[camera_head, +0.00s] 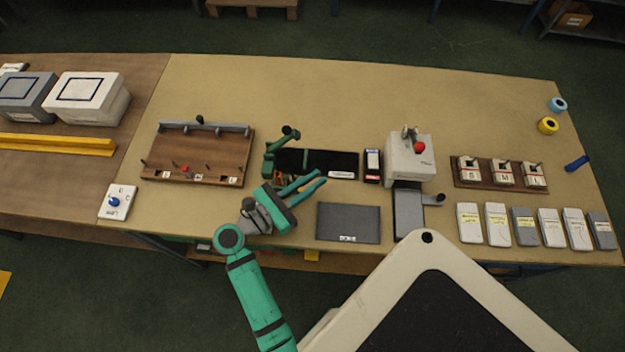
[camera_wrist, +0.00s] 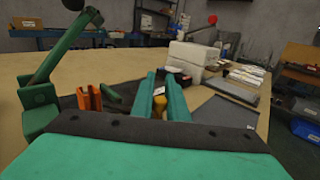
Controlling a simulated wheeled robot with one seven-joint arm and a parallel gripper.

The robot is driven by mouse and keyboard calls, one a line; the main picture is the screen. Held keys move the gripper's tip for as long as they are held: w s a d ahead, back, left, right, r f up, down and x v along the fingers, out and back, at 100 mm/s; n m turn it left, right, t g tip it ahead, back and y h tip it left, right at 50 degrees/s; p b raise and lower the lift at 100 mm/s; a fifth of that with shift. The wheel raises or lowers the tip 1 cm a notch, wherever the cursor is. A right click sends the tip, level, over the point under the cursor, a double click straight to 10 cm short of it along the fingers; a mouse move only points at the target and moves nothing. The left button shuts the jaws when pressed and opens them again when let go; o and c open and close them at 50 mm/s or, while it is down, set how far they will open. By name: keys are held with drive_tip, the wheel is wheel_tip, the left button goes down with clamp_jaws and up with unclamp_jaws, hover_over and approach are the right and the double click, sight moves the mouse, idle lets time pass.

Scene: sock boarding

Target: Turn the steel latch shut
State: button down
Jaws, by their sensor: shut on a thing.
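My gripper (camera_head: 319,178) is low over the front middle of the table, its two teal fingers pointing right. In the wrist view the fingers (camera_wrist: 163,80) are close together on a small yellow piece (camera_wrist: 158,105), mostly hidden between them. I cannot make out whether this piece belongs to the steel latch. A green stand with a jointed arm (camera_head: 283,142) is just behind my gripper; it also shows at left in the wrist view (camera_wrist: 42,100). An orange forked piece (camera_wrist: 90,97) stands beside it. I cannot pick out the steel latch for certain.
A black mat (camera_head: 345,162) and a dark grey panel (camera_head: 348,223) lie right of my gripper. A white machine with a red knob (camera_head: 410,160) stands beyond them. A wooden pegged board (camera_head: 200,170) is at left. Several labelled boxes (camera_head: 550,228) are at right.

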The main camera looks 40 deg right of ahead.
drive_tip(key=n+t, duration=0.1)
drive_tip(key=t, duration=0.1)
drive_tip(key=shift+w+d+n+t, duration=0.15)
drive_tip(key=shift+d+n+t, duration=0.15)
drive_tip(key=shift+n+t, duration=0.1)
drive_tip(key=n+t, duration=0.2)
drive_tip(key=t, duration=0.1)
drive_tip(key=w+d+n+t+y, duration=0.1)
drive_tip(key=t, duration=0.1)
drive_tip(key=shift+n, duration=0.3)
drive_tip(key=n+t+y, duration=0.1)
drive_tip(key=t, duration=0.1)
drive_tip(key=w+n+t+y, duration=0.1)
drive_tip(key=t, duration=0.1)
drive_tip(key=shift+w+d+n, duration=0.1)
drive_tip(key=shift+d+n, duration=0.1)
drive_tip(key=shift+n, duration=0.1)
drive_tip(key=shift+w+d+n+t+y, duration=0.1)
drive_tip(key=shift+w+n+t+y, duration=0.3)
drive_tip(key=shift+n+t+y, duration=0.55)
drive_tip(key=shift+w+n+t+y, duration=0.35)
drive_tip(key=shift+n+t+y, duration=0.45)
drive_tip(key=shift+t, duration=0.25)
drive_tip(key=shift+n+t+y, duration=0.25)
drive_tip(key=shift+t+y, duration=0.05)
drive_tip(key=shift+y, duration=0.15)
drive_tip(key=c, duration=1.7)
unclamp_jaws()
drive_tip(key=shift+w, duration=0.1)
drive_tip(key=shift+c, duration=0.2)
